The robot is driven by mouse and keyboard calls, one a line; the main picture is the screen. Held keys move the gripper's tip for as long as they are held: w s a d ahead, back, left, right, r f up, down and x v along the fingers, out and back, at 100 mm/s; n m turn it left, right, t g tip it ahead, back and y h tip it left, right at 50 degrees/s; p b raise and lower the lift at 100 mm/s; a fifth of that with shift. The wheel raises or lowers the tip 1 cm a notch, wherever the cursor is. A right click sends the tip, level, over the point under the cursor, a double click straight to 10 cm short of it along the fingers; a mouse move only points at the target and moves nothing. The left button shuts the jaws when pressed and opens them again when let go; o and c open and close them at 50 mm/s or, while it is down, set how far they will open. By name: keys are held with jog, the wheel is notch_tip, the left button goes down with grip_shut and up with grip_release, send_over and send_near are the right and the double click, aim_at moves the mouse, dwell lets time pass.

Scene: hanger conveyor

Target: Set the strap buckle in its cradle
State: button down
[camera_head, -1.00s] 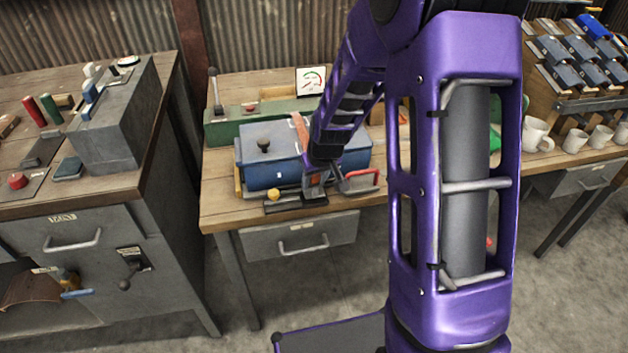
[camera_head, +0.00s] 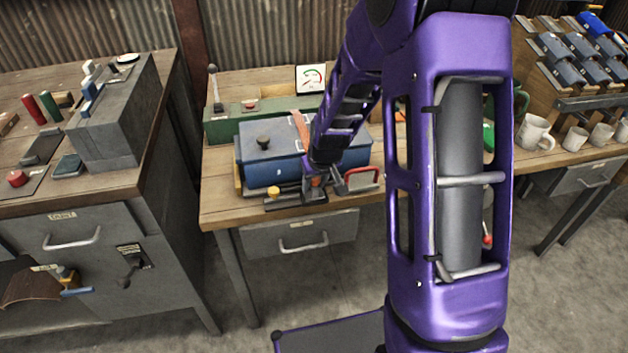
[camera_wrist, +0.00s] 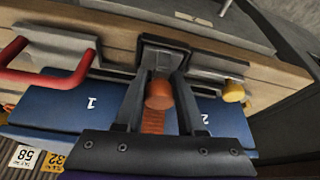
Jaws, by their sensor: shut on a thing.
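The brown strap (camera_head: 301,128) runs over the blue box (camera_head: 262,150) on the middle bench. In the wrist view the strap (camera_wrist: 153,121) leads to a rounded orange-brown end (camera_wrist: 159,95) between my fingers. My gripper (camera_wrist: 163,72) is shut on the strap buckle, whose outline is mostly hidden by the fingers. A dark square frame with a grey middle (camera_wrist: 161,54), seemingly the cradle, lies at the fingertips by the bench's front edge. I cannot tell whether the buckle is seated in it. In the head view my gripper (camera_head: 316,188) is low at the box's front.
A red handle (camera_head: 361,178) stands close to the right of my gripper, and a yellow knob (camera_head: 273,191) to its left. A green unit (camera_head: 228,123) with a lever stands behind the box. A drawer (camera_head: 300,234) is below the bench top.

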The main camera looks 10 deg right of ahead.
jog(key=shift+f, duration=0.2)
jog(key=shift+c, duration=2.2)
grip_release()
jog(key=p+v, duration=0.3)
jog(key=v, duration=1.4)
jog(key=shift+d+r, duration=0.15)
jog(key=shift+r, duration=0.05)
